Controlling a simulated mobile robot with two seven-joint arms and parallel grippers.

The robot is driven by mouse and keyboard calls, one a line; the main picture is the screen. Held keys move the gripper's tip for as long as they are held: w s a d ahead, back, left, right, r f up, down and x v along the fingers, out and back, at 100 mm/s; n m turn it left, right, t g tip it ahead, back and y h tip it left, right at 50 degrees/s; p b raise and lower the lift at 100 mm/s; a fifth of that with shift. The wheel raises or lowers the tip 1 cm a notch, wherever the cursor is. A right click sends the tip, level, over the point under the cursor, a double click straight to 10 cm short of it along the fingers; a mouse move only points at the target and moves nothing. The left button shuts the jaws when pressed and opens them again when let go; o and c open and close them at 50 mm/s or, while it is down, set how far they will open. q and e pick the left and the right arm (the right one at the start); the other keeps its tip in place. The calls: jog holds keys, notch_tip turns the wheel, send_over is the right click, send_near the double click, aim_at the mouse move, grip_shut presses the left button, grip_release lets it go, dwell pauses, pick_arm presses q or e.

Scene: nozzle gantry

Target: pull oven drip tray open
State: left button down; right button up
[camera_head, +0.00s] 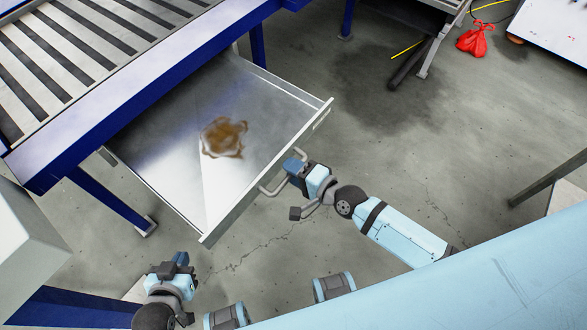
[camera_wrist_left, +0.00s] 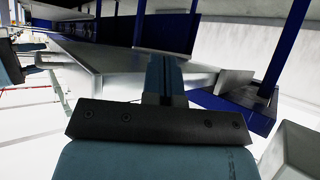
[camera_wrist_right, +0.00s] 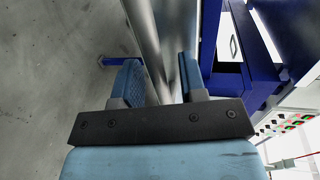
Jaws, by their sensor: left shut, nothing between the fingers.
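The drip tray (camera_head: 165,150) is a wide, shallow metal drawer, standing far out from under the blue-framed oven (camera_head: 110,115). A brown stain (camera_head: 223,138) lies on its floor. A U-shaped metal handle (camera_head: 270,191) is on its front. My right gripper (camera_head: 290,166) is at this handle. In the right wrist view its fingers (camera_wrist_right: 163,85) stand apart with a metal bar between them; whether they grip it is unclear. My left gripper (camera_head: 180,260) is shut and empty, below and apart from the tray's near corner. Its fingers (camera_wrist_left: 165,75) are together in the left wrist view.
Slatted rollers (camera_head: 75,50) top the oven frame. A blue leg (camera_head: 115,200) stands left of the tray. A pale box-like surface (camera_head: 25,230) is at the left edge. A red bag (camera_head: 474,40) lies far off at upper right. The concrete floor right of the tray is largely clear.

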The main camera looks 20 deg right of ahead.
jog(key=v, duration=1.3)
jog(key=shift+s+d+b, duration=0.25)
jog(key=shift+s+b, duration=0.05)
jog(key=r+n+h+p, duration=0.1)
jog(key=n+h+p, duration=0.1)
jog(key=n+p, duration=0.1)
jog(key=s+r+n+g+h+p, duration=0.1)
jog(key=n+h+p, duration=0.1)
jog(key=n+p, duration=0.2)
jog(key=s+r+n+h+p, duration=0.1)
jog(key=n+h+p, duration=0.1)
jog(key=n+p, duration=0.2)
jog(key=shift+s+a+n+g, duration=0.1)
jog(key=shift+s+n+g, duration=0.05)
jog(key=shift+n, duration=0.55)
jog(key=shift+s+n+g, duration=0.1)
jog(key=shift+n+g, duration=0.05)
jog(key=shift+n, duration=0.55)
jog(key=shift+r+p, duration=0.1)
jog(key=shift+p, duration=0.2)
